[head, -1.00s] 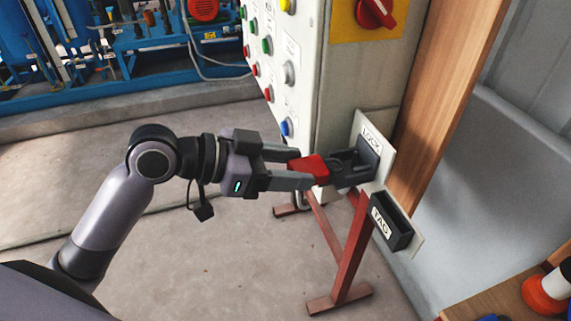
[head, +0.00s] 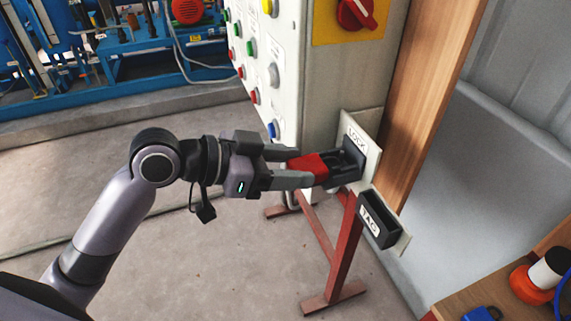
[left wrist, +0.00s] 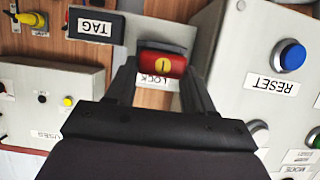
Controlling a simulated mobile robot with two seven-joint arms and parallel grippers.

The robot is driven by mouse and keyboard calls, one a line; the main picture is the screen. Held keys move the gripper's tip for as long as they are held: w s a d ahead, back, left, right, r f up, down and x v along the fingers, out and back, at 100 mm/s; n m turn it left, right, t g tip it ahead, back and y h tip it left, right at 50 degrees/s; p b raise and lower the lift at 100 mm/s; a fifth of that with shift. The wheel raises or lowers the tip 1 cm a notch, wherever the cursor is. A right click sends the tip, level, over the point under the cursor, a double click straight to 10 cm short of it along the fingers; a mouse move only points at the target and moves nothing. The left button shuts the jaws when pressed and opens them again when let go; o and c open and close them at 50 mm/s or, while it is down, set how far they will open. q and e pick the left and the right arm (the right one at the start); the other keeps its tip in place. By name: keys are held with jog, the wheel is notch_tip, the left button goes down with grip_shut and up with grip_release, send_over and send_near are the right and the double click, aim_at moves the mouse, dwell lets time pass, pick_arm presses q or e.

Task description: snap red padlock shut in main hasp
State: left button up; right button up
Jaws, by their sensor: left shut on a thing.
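The red padlock (head: 308,165) is between the fingers of my left gripper (head: 291,167), which is shut on it. Its dark shackle end points toward the black holder (head: 351,157) labelled LOCK and overlaps it in the head view. I cannot tell how far the shackle is inside that holder. In the left wrist view the padlock (left wrist: 162,64) shows its red face with a yellow keyhole disc, between the two fingers. The LOCK label (left wrist: 155,83) is partly hidden behind it. I cannot make out the main hasp for certain. My right gripper is not in view.
A black TAG holder (head: 377,222) sits just below the LOCK holder, by the wooden post (head: 415,110). The control cabinet (head: 305,75) carries several buttons and a red rotary switch (head: 357,12) on a yellow plate. A wooden surface (head: 510,285) is at lower right.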

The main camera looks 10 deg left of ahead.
pick_arm(q)
jog(key=shift+w+d, duration=0.5)
jog(key=shift+d, duration=0.25)
dwell(0.3)
jog(key=o, duration=1.2)
